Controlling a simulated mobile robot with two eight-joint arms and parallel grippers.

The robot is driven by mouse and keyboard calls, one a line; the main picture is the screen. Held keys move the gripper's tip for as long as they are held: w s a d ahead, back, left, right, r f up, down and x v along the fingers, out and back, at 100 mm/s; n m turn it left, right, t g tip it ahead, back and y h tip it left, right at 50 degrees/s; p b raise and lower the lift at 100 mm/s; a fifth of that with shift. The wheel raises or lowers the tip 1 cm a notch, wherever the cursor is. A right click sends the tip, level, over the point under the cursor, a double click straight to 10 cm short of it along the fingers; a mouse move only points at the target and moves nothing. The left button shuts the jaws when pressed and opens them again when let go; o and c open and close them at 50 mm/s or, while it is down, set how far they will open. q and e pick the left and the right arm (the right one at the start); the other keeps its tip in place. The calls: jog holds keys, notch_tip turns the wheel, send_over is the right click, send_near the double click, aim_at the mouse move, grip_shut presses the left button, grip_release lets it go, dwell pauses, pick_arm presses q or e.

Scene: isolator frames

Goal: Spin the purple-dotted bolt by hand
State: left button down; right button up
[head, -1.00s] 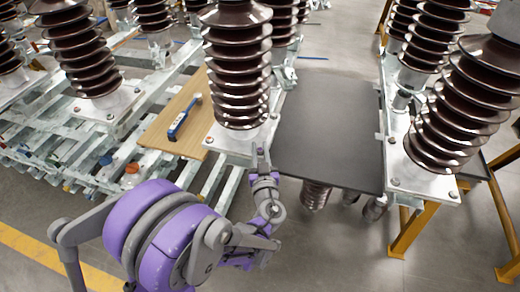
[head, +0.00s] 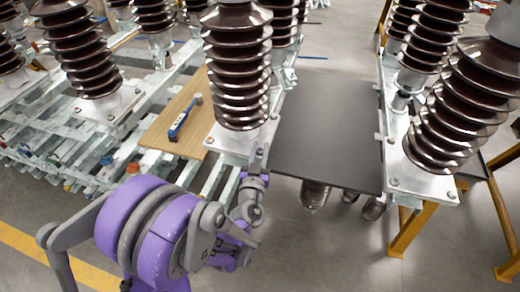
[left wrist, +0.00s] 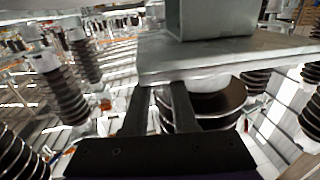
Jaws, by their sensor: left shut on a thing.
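The brown ribbed insulator (head: 238,75) stands on a pale metal base plate (head: 232,143) in the middle of the head view. My left gripper (head: 259,155) is at the plate's near right corner, with its fingers pointing up and away. In the left wrist view, my two dark fingers (left wrist: 158,90) reach the edge of the plate (left wrist: 220,58), with the insulator (left wrist: 215,100) beyond them. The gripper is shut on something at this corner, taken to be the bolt. I cannot make out the bolt or any purple dot there; the fingers cover that spot. My right gripper is out of view.
A blue-handled tool (head: 184,119) lies on a wooden board (head: 160,135) left of the insulator. A dark flat panel (head: 328,130) lies to the right. More insulators (head: 455,110) stand around on metal frames (head: 75,155). A yellow stand (head: 404,232) is at the right.

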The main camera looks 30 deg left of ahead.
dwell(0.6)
pick_arm(q)
jog(key=c, duration=0.7)
grip_release()
jog(key=v, duration=1.1)
jog(key=shift+b, duration=0.35)
jog(key=shift+w, duration=0.1)
